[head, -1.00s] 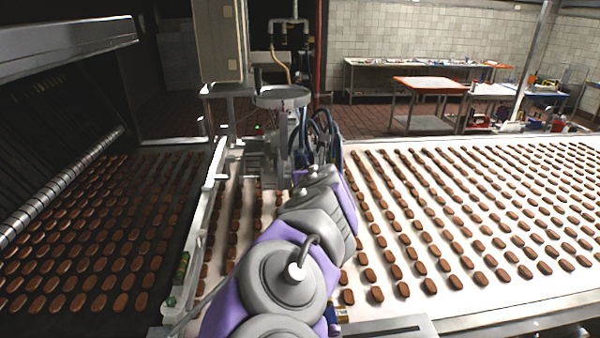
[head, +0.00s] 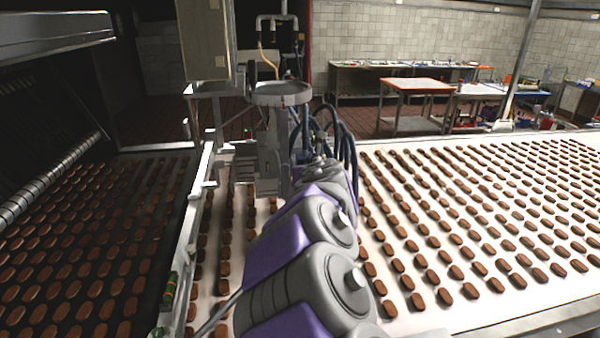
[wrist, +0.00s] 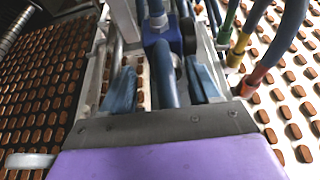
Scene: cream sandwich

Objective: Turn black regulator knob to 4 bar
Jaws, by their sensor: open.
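In the wrist view my gripper (wrist: 163,88) is open, with its two blue fingers spread apart. A thick dark blue hose or tube (wrist: 165,78) runs between the fingers, and I see nothing gripped. Just beyond the fingers is a blue fitting (wrist: 162,38) with dark round parts (wrist: 178,66) beside it. I cannot tell for sure which of these is the black regulator knob, and no pressure scale is readable. In the head view my own arm hides the gripper and the regulator area, in front of the depositing machine (head: 268,150).
Dark blue hoses (head: 345,145) loop close to the right of my arm. In the wrist view, hoses with green, yellow and red fittings (wrist: 240,62) stand right of the fingers. A white conveyor (head: 480,290) with rows of brown biscuits lies below. A metal rail (head: 200,190) runs at left.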

